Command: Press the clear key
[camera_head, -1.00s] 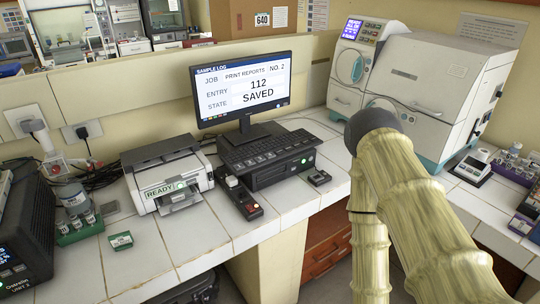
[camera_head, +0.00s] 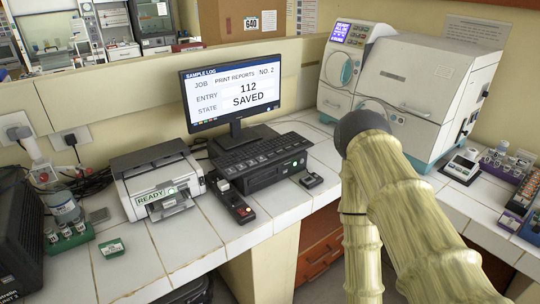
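A clear key cannot be made out by any readable label. A dark keyboard (camera_head: 262,152) lies on a black box (camera_head: 262,176) below the monitor (camera_head: 232,92). The monitor reads SAMPLE LOG, job PRINT REPORTS NO. 2, entry 112, state SAVED. A small black control box (camera_head: 236,207) with a red button stands on the tiles in front. My gripper is not in view; only my sleeved arm shows, bent at a dark joint in the right half of the picture, in front of the white machine.
A white printer (camera_head: 158,184) reading READY stands on the left of the tiled counter (camera_head: 196,247). A small dark device (camera_head: 311,180) lies right of the keyboard. The white machine (camera_head: 424,88) has a lit blue panel. A scale (camera_head: 463,166) and vial racks stand at right.

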